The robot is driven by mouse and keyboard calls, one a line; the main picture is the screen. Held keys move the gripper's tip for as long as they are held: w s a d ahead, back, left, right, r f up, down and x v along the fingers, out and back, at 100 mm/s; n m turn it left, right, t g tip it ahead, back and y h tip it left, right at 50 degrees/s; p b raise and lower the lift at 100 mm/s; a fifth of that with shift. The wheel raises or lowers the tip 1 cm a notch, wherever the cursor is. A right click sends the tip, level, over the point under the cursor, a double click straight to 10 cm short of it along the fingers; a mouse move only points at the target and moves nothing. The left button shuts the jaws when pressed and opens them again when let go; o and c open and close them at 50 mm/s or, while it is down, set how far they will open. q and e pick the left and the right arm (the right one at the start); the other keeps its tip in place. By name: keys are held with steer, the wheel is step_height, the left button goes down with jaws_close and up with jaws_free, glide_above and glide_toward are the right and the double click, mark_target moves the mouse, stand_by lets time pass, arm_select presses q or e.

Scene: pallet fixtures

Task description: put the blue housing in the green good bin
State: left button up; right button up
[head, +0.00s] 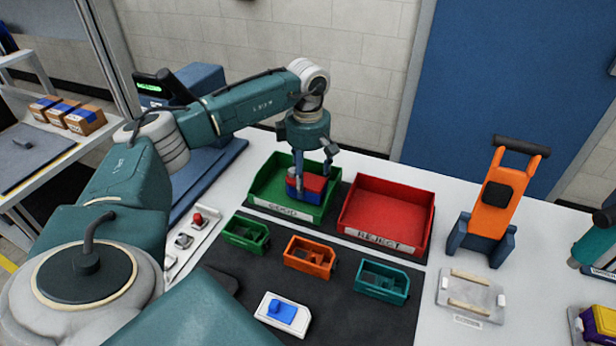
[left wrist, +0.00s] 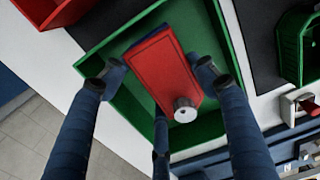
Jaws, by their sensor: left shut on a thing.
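My left gripper (head: 310,165) points down over the green good bin (head: 262,186), marked GOOD, at the back of the table. It is shut on the blue housing (head: 293,190), which shows a red upper part. In the left wrist view the fingers (left wrist: 155,78) stand on both sides of the housing's red face (left wrist: 160,68), with a round grey knob near its end. The housing is within the outline of the green bin (left wrist: 215,28); I cannot tell whether it touches the bin floor.
A red reject bin (head: 388,248) stands just right of the green bin. Small green (head: 245,236), orange (head: 309,259) and teal (head: 382,283) boxes sit on the dark mat. A white tray with a blue part (head: 281,308) lies in front. An orange stand (head: 495,205) is at right.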

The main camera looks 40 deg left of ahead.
arm_select(q)
steer(key=shift+f, duration=0.2)
steer(key=o, duration=0.8)
steer(key=shift+f, duration=0.15)
steer(key=o, duration=0.4)
steer(key=shift+o, duration=0.2)
arm_select(e)
steer(key=shift+s+a, duration=0.2)
